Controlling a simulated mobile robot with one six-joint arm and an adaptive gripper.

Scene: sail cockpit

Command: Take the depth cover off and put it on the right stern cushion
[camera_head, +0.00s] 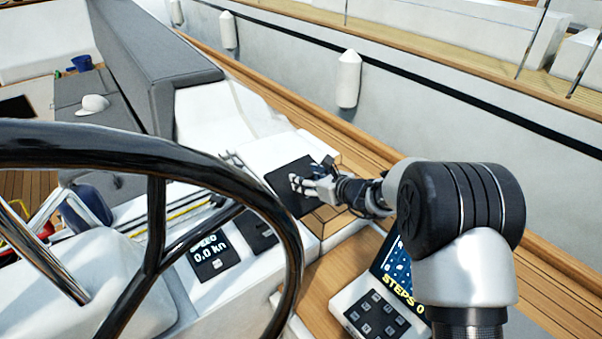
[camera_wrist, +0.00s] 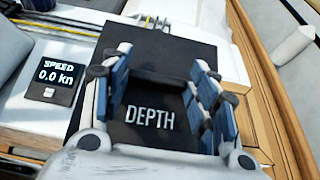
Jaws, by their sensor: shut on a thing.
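The depth cover is a dark, square-edged piece (camera_head: 284,179) with white DEPTH lettering, which reads clearly in the wrist view (camera_wrist: 150,117). My gripper (camera_head: 303,184) is shut on it, with its blue-padded fingers on either side of the lettering in the wrist view (camera_wrist: 162,80). The cover is over or near the right end of the white instrument console. I cannot tell whether it touches the console. Its underside is hidden. I cannot single out a right stern cushion in either view.
The black steering wheel (camera_head: 215,170) fills the left foreground. A SPEED display (camera_head: 212,256) and a dark panel (camera_head: 258,230) sit on the console. A keypad box (camera_head: 372,310) is below my arm. A tall grey cushion (camera_head: 165,65) and a white cap (camera_head: 92,104) are farther back.

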